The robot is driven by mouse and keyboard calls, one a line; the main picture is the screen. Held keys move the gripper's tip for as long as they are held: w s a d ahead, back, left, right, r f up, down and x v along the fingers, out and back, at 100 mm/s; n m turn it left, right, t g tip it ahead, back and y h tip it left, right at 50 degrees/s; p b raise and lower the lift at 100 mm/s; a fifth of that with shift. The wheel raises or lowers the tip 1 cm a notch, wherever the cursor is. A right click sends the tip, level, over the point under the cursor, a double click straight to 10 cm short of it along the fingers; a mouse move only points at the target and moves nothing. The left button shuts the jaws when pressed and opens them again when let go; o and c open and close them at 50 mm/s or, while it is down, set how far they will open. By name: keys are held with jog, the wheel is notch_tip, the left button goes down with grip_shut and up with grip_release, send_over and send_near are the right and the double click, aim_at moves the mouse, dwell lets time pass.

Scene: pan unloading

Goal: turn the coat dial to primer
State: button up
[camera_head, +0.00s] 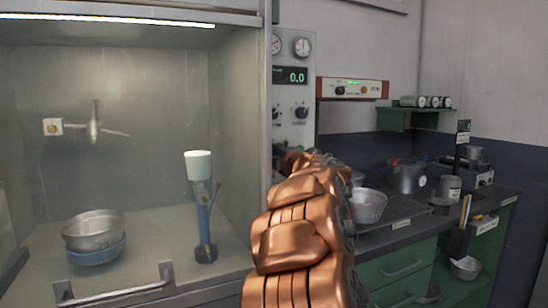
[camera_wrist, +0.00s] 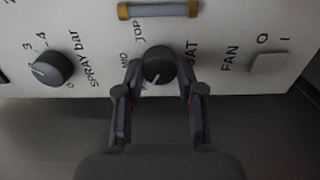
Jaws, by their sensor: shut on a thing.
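The black coat dial (camera_wrist: 157,66) is on the pale control panel in the wrist view. My gripper (camera_wrist: 158,73) is shut on it, one finger on each side. The dial's white pointer mark faces the lower left, towards a label mostly hidden by the left finger. The labels "MID" and "TOP" stand further round on the left and upper left; part of the "COAT" lettering is covered by the right finger. In the head view my copper arm hides the gripper and the coat dial low on the panel (camera_head: 294,134).
The spray bar dial (camera_wrist: 52,68) sits left of my gripper, the fan switch (camera_wrist: 270,63) right of it. A yellow-ended tube (camera_wrist: 159,10) lies above the dial. A booth with stacked pans (camera_head: 95,229) is at left; a counter with pots (camera_head: 408,178) is at right.

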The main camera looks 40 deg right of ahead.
dwell(0.3)
jog(key=o, duration=1.1)
jog(key=shift+o, duration=0.2)
jog(key=v, duration=1.2)
jog(key=shift+a, duration=0.15)
